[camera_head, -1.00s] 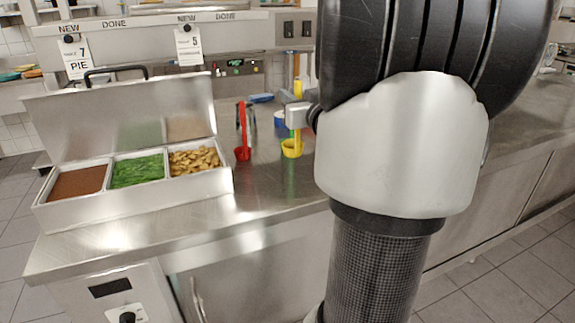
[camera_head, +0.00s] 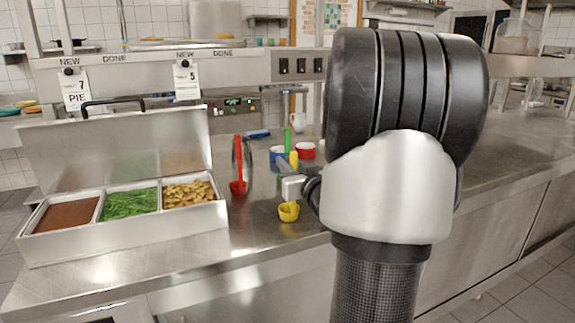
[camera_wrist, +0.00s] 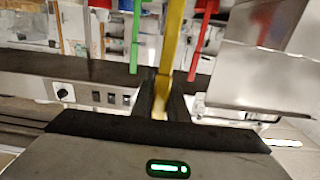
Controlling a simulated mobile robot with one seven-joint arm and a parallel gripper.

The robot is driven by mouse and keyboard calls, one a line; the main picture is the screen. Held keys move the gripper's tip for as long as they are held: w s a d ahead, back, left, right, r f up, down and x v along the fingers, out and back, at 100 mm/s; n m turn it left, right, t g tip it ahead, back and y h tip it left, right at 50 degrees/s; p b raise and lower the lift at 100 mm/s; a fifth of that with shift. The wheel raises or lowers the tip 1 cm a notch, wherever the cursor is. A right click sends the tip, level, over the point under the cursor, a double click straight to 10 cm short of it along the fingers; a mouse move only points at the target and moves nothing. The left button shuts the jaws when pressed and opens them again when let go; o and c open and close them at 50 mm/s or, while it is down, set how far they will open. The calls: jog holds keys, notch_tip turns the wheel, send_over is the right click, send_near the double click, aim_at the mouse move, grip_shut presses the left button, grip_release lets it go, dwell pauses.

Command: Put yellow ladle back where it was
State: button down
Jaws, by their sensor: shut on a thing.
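The yellow ladle's cup (camera_head: 289,212) shows below my gripper (camera_head: 291,188) in the head view, with its handle (camera_head: 294,160) rising above. My gripper is shut on the handle; in the wrist view the yellow handle (camera_wrist: 172,45) runs between the dark fingers (camera_wrist: 163,98). I cannot tell whether the cup touches the counter. A red ladle (camera_head: 238,165) hangs or stands upright to the left. A green handle (camera_head: 287,140) shows behind; its lower end is hidden. In the wrist view, the green handle (camera_wrist: 135,40) and red handle (camera_wrist: 201,50) flank the yellow one.
A steel counter (camera_head: 255,232) lies beneath. An open food container (camera_head: 130,228) with three filled compartments stands left. A blue pot (camera_head: 277,154), a red bowl (camera_head: 306,150) and a white jug (camera_head: 297,123) are behind. My arm hides much of the right.

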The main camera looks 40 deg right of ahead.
jog(key=c, duration=1.7)
grip_release()
jog(key=shift+f, duration=0.1)
jog(key=shift+c, duration=0.2)
jog(key=p+v, duration=0.2)
jog(key=v, duration=1)
